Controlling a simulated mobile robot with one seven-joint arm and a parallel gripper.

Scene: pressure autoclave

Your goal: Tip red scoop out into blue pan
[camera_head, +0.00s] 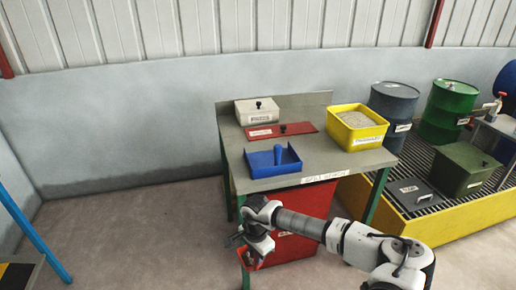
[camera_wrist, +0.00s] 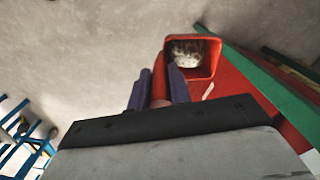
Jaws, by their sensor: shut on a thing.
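The red scoop (camera_wrist: 215,62) shows in the wrist view beyond my fingertips, with a pale grainy load (camera_wrist: 188,49) inside it. My gripper (camera_wrist: 159,88) is shut on the scoop's handle. In the head view my gripper (camera_head: 245,242) is low in front of the table, and the small red scoop (camera_head: 252,262) hangs there below the tabletop. The blue pan (camera_head: 262,172) lies on the front left of the table, above and behind my gripper, with a blue upright handle. Its floor looks empty from here.
The table (camera_head: 340,158) also carries a beige lidded box (camera_head: 257,114), a red flat plate (camera_head: 290,130) and a yellow bin (camera_head: 357,138) of grains. A red container (camera_head: 305,210) stands under it. Drums and a yellow-edged grate (camera_head: 465,215) are at the right.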

